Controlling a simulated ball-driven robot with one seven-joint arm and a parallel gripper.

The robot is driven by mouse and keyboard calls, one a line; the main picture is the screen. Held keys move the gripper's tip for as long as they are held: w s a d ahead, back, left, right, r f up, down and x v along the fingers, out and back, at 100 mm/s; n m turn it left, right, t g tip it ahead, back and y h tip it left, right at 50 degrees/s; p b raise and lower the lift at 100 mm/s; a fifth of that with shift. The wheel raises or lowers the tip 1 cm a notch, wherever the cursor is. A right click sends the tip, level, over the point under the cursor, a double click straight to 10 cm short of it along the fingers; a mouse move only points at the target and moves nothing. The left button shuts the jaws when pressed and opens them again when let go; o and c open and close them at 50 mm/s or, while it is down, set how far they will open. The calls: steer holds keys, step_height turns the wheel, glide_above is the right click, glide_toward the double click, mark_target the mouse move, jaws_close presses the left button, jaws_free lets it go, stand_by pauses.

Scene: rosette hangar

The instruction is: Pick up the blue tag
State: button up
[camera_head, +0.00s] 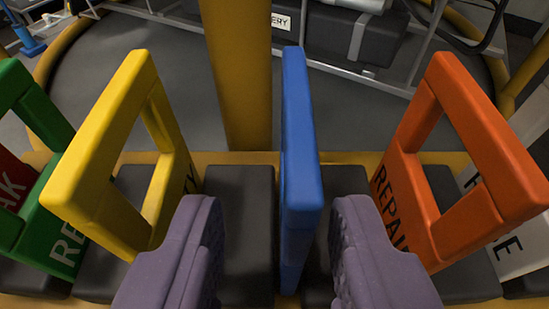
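The blue tag (298,150) stands upright, seen nearly edge-on, in the middle of the camera_head view. Its lower end sits among dark blocks on a yellow rack. My gripper (270,225) is open, with one purple-grey finger on each side of the blue tag's lower part. A gap shows between the tag and each finger, with the tag closer to the right finger. Nothing is held. The tag's bottom end and any lettering on it are not clear from here.
A green tag (35,185) is farther left, a white one (505,245) far right. A yellow post (240,75) rises behind.

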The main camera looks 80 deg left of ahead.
steer(key=x, duration=0.1)
steer(key=b+x, duration=0.1)
steer(key=x, duration=0.2)
steer(key=shift+w+a+f, duration=0.2)
steer(key=shift+w+f, duration=0.05)
steer(key=shift+w, duration=0.1)
jaws_close()
